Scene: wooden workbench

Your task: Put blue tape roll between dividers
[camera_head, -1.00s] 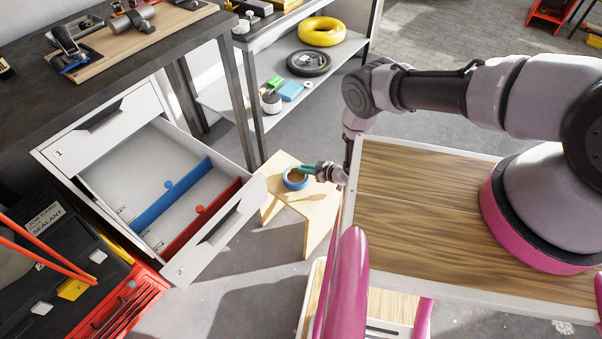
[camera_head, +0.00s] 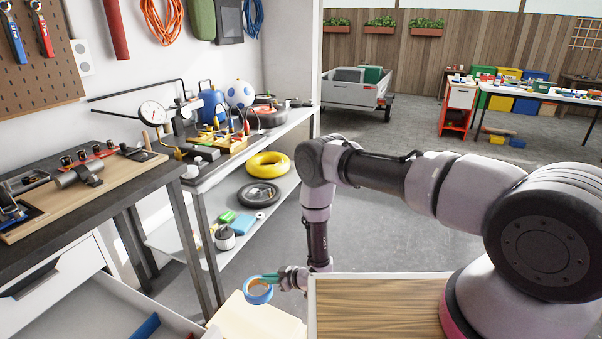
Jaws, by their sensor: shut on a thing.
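The blue tape roll (camera_head: 258,295) is at the bottom centre of the head view, over the light wooden stool (camera_head: 245,322). My gripper (camera_head: 268,279), with green fingers, is shut on its rim from the right. I cannot tell how far it is above the stool. The open white drawer (camera_head: 80,308) is at the bottom left, cut off by the picture's edge. Only the far end of its blue divider (camera_head: 145,326) shows.
The dark workbench (camera_head: 95,215) stands above the drawer. A shelf (camera_head: 275,208) behind the stool carries a yellow ring (camera_head: 268,165) and a black wheel (camera_head: 259,195). A wood-topped surface (camera_head: 380,305) lies right of the stool. Open floor lies beyond.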

